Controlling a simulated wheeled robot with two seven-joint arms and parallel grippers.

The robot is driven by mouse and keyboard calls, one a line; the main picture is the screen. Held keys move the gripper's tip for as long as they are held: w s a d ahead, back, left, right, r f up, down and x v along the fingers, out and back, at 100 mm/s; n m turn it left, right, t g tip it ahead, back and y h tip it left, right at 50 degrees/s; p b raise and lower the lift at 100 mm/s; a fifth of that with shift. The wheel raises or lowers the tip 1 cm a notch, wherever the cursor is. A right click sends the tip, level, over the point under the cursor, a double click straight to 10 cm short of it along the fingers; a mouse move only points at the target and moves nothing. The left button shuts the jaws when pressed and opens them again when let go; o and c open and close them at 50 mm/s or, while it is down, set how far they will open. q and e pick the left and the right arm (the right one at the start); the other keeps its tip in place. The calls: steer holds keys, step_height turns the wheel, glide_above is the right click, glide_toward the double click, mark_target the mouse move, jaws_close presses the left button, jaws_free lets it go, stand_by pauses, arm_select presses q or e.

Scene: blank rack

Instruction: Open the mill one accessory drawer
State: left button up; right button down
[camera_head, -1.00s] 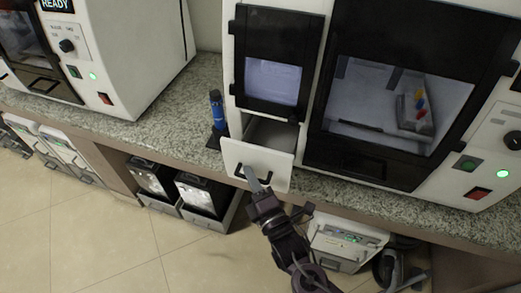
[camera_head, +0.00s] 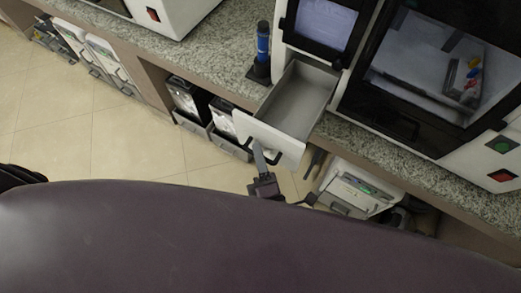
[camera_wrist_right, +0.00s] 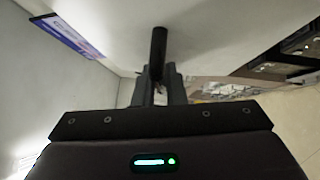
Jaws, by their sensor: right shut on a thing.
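The accessory drawer (camera_head: 297,101) is pulled far out of the white mill (camera_head: 366,72), and its grey inside looks empty. Its white front (camera_head: 268,134) carries a dark handle (camera_head: 291,160). My right gripper (camera_head: 261,160) is at the drawer front with its fingers shut on the handle. In the right wrist view the dark handle bar (camera_wrist_right: 158,52) stands between the fingers of my right gripper (camera_wrist_right: 159,85). My left gripper does not show in the head view.
A blue tool in a black stand (camera_head: 262,50) stands on the granite counter (camera_head: 215,42) left of the drawer. Grey bins (camera_head: 188,103) and a white device (camera_head: 352,188) sit under the counter. My own dark body covers the bottom of the head view.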

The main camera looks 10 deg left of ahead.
steer(key=c, duration=1.8)
jaws_free()
steer(key=shift+o, duration=0.2)
steer(key=b+v, duration=0.1)
steer(key=v, duration=0.6)
steer(key=shift+s+d+b, duration=0.2)
steer(key=shift+s+b, duration=0.1)
steer(key=shift+b, duration=0.05)
steer(key=shift+f, duration=0.15)
